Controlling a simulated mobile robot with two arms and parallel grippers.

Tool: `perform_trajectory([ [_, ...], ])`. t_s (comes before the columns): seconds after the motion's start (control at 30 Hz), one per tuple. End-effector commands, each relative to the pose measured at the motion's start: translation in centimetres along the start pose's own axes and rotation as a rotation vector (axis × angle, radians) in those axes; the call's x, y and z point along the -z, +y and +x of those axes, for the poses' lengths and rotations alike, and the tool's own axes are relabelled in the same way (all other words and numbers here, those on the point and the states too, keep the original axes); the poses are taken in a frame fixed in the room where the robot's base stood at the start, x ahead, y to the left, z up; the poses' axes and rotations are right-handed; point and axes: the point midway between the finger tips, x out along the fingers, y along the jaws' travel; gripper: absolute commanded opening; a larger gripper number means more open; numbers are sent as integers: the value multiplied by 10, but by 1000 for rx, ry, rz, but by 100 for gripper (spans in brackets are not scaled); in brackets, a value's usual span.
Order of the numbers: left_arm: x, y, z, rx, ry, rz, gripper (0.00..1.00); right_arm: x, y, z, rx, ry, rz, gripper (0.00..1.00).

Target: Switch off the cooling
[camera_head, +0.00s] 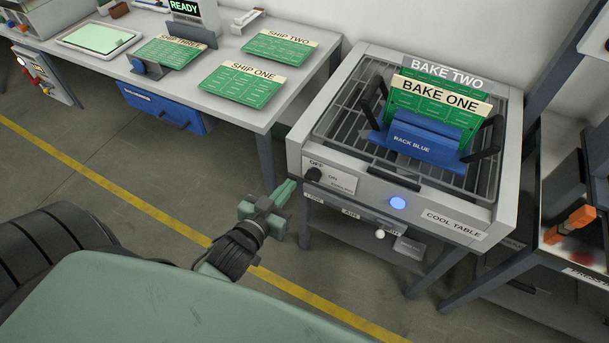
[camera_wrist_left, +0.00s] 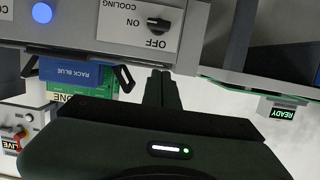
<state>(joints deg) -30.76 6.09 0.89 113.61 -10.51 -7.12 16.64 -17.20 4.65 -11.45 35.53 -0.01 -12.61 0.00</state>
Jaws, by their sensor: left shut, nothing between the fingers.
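The cooling knob (camera_head: 312,174) is a small black rotary switch on the front panel of the cool table (camera_head: 375,190), beside OFF and ON marks. In the upside-down left wrist view the knob (camera_wrist_left: 158,24) has its bar lying sideways, in line with ON. A round blue lamp (camera_head: 397,202) glows on the same panel; it also shows in the left wrist view (camera_wrist_left: 42,12). My left gripper (camera_head: 287,190) is shut and empty, just left of and slightly below the knob, seemingly apart from it. My right gripper is out of view.
A blue rack (camera_head: 415,146) holding green boards BAKE ONE (camera_head: 440,98) and BAKE TWO (camera_head: 445,73) stands on the cool table's grille. A bench (camera_head: 260,112) with SHIP boards is at the back left. A white-knobbed lever (camera_head: 380,234) projects below the panel. Floor before the table is clear.

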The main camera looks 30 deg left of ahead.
Motion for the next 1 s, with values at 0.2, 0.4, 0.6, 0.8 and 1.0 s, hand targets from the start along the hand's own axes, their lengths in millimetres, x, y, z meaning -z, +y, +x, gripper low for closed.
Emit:
perform_trajectory([
  [0.2,2,0,26,0,3,1,0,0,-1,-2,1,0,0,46],
  [0.4,2,0,69,0,3,0,0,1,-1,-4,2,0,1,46],
  [0.6,-9,0,103,1,-6,0,0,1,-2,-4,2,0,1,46],
  [0.8,-33,0,108,1,-2,0,0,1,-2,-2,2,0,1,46],
  [1.0,-39,0,109,0,0,0,0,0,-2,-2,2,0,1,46],
])
